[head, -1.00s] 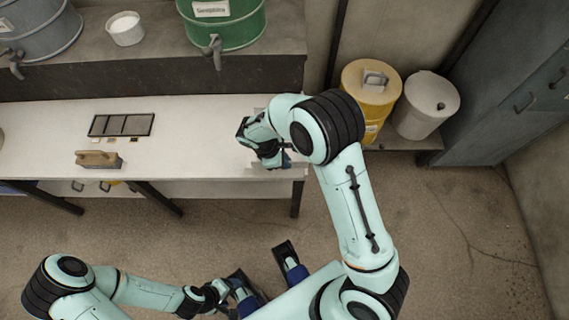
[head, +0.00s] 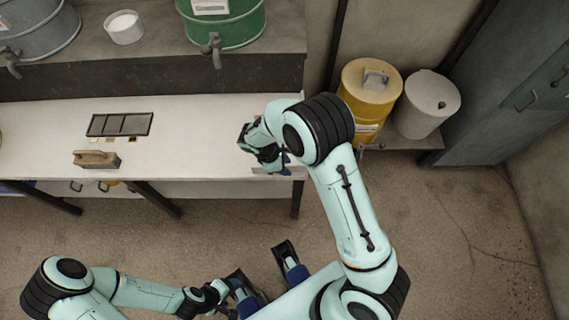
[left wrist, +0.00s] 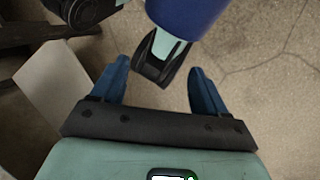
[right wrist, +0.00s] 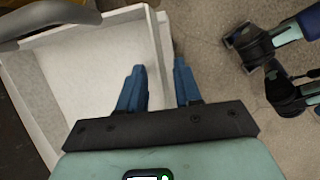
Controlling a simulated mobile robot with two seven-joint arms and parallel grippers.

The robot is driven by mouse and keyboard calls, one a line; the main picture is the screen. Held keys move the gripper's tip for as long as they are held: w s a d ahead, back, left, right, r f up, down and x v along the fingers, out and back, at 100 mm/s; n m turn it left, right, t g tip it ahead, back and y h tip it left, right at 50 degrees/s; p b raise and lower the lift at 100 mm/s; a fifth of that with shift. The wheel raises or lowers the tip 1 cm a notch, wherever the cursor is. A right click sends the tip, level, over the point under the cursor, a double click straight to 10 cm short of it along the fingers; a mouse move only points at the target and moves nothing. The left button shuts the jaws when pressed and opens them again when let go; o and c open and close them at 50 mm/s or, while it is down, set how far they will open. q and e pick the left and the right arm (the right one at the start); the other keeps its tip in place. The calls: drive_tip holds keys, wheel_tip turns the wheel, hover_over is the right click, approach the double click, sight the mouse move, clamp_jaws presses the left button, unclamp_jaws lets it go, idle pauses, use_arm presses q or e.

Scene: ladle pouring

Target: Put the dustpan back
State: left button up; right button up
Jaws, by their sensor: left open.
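The dustpan (right wrist: 85,70) is a white, shallow pan with raised walls and a grey bar-like handle at its upper left in the right wrist view. My right gripper (right wrist: 160,78) has one side wall of the pan between its narrowly spaced fingers and looks shut on it. In the head view this gripper (head: 276,160) is at the right end of the white table, and my arm hides most of the pan. My left gripper (left wrist: 158,85) is open and empty, low over the floor near my base.
On the white table (head: 200,130) lie a dark sectioned tray (head: 121,125) and a wooden-backed brush (head: 97,159). A green drum (head: 228,22) and a white tub (head: 124,27) stand on the shelf behind. A yellow can (head: 369,90) and a pale lidded bin (head: 428,105) stand right of the table.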

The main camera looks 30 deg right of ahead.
drive_tip(key=shift+r, duration=0.3)
drive_tip(key=p+v, duration=0.2)
drive_tip(key=v, duration=0.9)
drive_tip(key=s+a+f+m+g+y, duration=0.1)
drive_tip(key=s+a+f+m+y, duration=0.15)
drive_tip(key=s+f, duration=0.4)
drive_tip(key=s+a+f+m+y, duration=0.1)
drive_tip(key=s+f+m+y, duration=0.2)
drive_tip(key=f, duration=0.7)
drive_tip(key=s+a+f+m+y, duration=0.1)
drive_tip(key=s+f+m, duration=0.3)
drive_tip(key=s, duration=0.3)
drive_tip(key=s+a+f+m+t+y, duration=0.1)
drive_tip(key=s+f+m, duration=0.3)
drive_tip(key=s+m, duration=0.2)
drive_tip(key=shift+s+a+t, duration=0.3)
drive_tip(key=shift+s, duration=0.9)
